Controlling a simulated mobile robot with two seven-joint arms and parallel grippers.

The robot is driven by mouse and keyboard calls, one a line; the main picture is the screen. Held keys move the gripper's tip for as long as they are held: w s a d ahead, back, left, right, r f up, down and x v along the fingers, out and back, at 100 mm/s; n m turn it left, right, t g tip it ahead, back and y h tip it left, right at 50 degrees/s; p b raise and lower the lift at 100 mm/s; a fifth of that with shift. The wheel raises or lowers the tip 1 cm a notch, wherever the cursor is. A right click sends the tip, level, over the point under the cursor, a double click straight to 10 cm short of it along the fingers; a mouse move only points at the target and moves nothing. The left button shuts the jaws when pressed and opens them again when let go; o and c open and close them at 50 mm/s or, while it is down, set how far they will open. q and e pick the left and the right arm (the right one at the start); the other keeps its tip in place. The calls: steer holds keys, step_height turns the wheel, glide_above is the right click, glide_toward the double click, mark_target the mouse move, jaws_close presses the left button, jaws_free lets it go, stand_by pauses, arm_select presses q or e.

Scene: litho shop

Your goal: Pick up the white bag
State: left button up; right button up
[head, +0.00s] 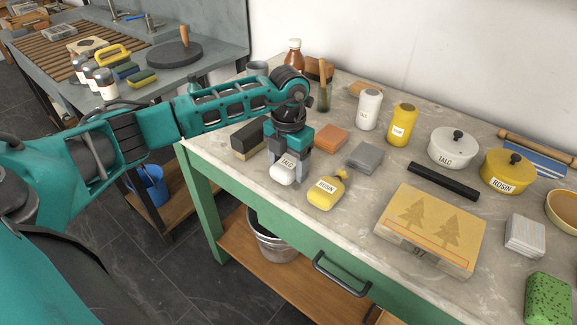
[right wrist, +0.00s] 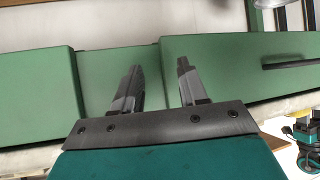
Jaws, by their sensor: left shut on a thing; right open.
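The white bag (head: 283,172) is a small pale pouch with a dark printed label, near the left end of the workbench. My left gripper (head: 290,158) points down over it and is shut on it, with the fingers at its sides. I cannot tell whether the bag touches the bench top. A yellow bag (head: 325,194) with a label lies just to the right of it. My right gripper (right wrist: 158,88) shows in the right wrist view, open and empty, in front of green bench panels (right wrist: 210,75).
Around the left gripper are a black block (head: 249,140), an orange block (head: 331,138) and a grey block (head: 365,158). A stone slab with tree drawings (head: 431,229) lies to the right. White and yellow shakers (head: 402,125) and labelled tins (head: 453,150) stand behind.

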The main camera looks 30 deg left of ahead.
mark_target(289, 162)
arm_select(q)
steer(key=shift+r, duration=0.1)
step_height(289, 162, up, 20)
steer(key=shift+p, duration=0.35)
